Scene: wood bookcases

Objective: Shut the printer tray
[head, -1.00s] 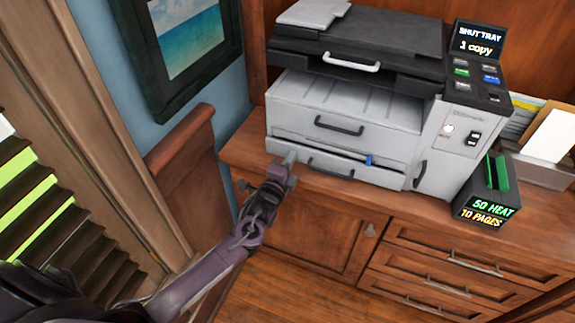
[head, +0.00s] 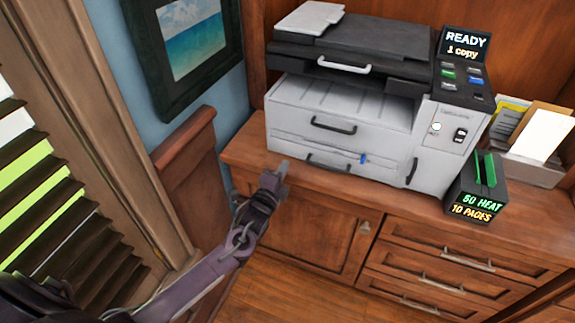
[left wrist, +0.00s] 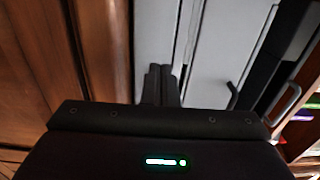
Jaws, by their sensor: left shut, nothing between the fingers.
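The white and dark grey printer (head: 345,105) stands on the wooden cabinet. Its lower paper tray (head: 335,163), with a dark handle and a small blue tab, sits flush with the printer's front. The printer's screen (head: 466,43) reads "READY 1 copy". My left gripper (head: 284,166) is shut and empty, just in front of the tray's left end, with a small gap seeming to lie between them. In the left wrist view the shut fingers (left wrist: 161,84) point at the pale printer front. My right gripper is not in view.
A dark box (head: 477,187) reading "50 HEAT 10 PAGES" stands right of the printer, before a paper holder (head: 530,160). Cabinet drawers (head: 465,262) lie below. A wooden panel (head: 187,185) and window blinds (head: 60,210) are at left.

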